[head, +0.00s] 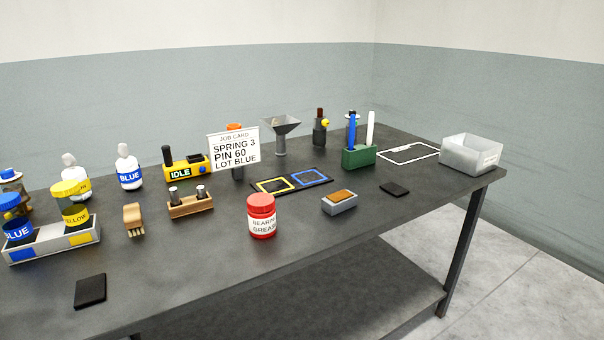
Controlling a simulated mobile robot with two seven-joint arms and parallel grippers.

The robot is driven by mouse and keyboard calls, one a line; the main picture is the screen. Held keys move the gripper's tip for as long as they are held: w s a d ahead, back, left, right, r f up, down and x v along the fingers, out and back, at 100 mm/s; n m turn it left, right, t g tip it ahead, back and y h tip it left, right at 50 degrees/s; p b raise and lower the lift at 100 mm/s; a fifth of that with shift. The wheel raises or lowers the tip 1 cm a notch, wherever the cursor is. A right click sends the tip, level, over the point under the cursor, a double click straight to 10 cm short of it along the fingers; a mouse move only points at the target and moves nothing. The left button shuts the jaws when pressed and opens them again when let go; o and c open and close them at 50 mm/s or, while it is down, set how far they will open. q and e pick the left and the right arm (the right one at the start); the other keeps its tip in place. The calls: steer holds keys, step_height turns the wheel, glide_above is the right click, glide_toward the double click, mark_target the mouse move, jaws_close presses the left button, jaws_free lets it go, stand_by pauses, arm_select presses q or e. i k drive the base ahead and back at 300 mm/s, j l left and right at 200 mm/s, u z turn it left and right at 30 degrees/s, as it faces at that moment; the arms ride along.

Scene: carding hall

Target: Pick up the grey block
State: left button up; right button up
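A small grey block (339,207) with an orange-brown top face lies on the dark table (330,260), right of centre in the head view. It stands clear on its own, to the right of a red jar of bearing grease (262,216). Nothing covers it. Neither of my grippers shows in the head view.
A flat black pad (395,189) lies right of the block. Behind it are a dark board with yellow and blue squares (291,180) and a green pen holder (358,157). A translucent bin (470,155) stands at the right corner. The front table edge is clear.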

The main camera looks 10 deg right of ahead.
mark_target(335, 202)
steer(key=i+l, duration=0.15)
steer(key=l, duration=0.15)
steer(key=i+l, duration=0.1)
steer(key=l, duration=0.2)
steer(key=i+l, duration=0.15)
steer(key=l, duration=0.15)
steer(key=i+l, duration=0.1)
steer(key=l, duration=0.2)
steer(key=i+l+u, duration=0.15)
steer(key=l, duration=0.4)
steer(key=i+u, duration=0.05)
